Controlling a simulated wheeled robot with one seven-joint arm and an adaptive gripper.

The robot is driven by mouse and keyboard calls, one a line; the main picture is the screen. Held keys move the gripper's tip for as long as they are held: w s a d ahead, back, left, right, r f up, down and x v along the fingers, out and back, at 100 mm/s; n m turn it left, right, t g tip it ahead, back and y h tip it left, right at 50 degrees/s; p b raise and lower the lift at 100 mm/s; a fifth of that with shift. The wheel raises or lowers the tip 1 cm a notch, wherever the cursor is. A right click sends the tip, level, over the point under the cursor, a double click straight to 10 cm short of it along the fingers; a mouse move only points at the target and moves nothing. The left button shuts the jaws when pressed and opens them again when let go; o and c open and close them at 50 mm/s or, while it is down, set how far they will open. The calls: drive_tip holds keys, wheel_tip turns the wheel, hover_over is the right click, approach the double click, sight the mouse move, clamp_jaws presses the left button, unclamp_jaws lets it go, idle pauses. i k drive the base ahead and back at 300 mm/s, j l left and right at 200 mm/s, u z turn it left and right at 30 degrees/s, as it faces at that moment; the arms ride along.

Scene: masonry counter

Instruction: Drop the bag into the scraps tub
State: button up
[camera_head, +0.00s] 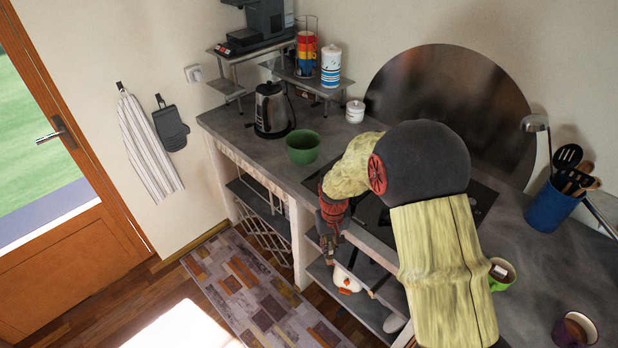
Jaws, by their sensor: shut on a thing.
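A green tub (303,148), open at the top, stands on the counter near its front edge, right of the kettle; I take it for the scraps tub. My gripper (327,244) is red and dark and points down beside the counter's front edge, to the right of and nearer than the tub, apart from it. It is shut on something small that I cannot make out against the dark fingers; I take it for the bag. My arm hides part of the counter and hob.
A kettle (270,110) stands left of the tub, and a white lidded jar (355,111) behind it. A green mug (502,274) with a small pale item and a purple mug (574,330) stand at right. A blue utensil holder (552,207) is beyond them. Open shelves lie under the counter.

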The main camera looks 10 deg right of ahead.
sight(303, 148)
drive_tip(key=i+j, duration=0.2)
drive_tip(key=j, duration=0.15)
drive_tip(key=i+j, duration=0.2)
drive_tip(key=j, duration=0.15)
drive_tip(key=i+j, duration=0.15)
drive_tip(key=j, duration=0.25)
drive_tip(key=i+j, duration=0.2)
drive_tip(key=j, duration=0.15)
drive_tip(key=i+j, duration=0.2)
drive_tip(key=j, duration=0.15)
drive_tip(key=i+j+z, duration=0.15)
drive_tip(key=j+z, duration=0.25)
drive_tip(key=i+j+z, duration=0.1)
drive_tip(key=j+z, duration=0.2)
drive_tip(key=z, duration=0.15)
drive_tip(key=j+z, duration=0.4)
